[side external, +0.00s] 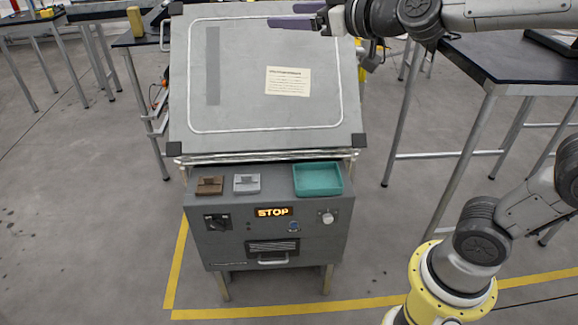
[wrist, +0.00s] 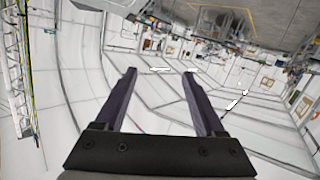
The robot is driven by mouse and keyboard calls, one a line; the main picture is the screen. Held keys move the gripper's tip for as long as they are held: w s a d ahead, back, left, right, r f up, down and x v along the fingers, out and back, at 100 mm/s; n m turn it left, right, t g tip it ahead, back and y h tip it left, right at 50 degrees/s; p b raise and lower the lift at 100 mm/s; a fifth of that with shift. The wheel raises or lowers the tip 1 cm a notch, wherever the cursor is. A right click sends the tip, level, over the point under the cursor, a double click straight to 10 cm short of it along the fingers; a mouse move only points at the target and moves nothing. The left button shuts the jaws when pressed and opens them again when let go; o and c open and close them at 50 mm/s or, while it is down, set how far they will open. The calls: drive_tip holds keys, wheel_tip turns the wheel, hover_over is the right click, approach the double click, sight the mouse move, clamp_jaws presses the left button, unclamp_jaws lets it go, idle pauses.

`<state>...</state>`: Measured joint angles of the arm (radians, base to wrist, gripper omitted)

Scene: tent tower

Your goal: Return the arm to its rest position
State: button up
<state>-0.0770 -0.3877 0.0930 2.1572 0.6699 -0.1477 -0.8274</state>
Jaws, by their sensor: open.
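My gripper (side external: 294,15) is at the top of the side external view, above the far edge of the grey tilted panel (side external: 225,110). In the wrist view my gripper (wrist: 158,72) shows two dark fingers spread apart with nothing between them. The wrist camera faces the pale walls and ceiling of the room, with no work object near the fingers. My arm reaches in from the right, with its yellow-ringed base at the lower right.
A grey machine (side external: 272,235) with a lit STOP sign carries a brown block (side external: 210,186), a grey block (side external: 247,184) and a teal tray (side external: 318,191). A paper label (side external: 288,82) lies on the panel. A dark table (side external: 510,62) stands right, beneath my arm.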

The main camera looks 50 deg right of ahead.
drive_tip(key=s+f+m+g, duration=0.1)
drive_tip(key=s+f+g, duration=0.4)
drive_tip(key=s+f, duration=0.4)
drive_tip(key=s+d+f+g, duration=0.1)
drive_tip(key=s+f+g, duration=0.4)
drive_tip(key=s+f, duration=0.5)
drive_tip(key=s, duration=0.5)
drive_tip(key=shift+s+m, duration=0.2)
drive_tip(key=shift+m, duration=0.2)
drive_tip(key=shift+d, duration=0.1)
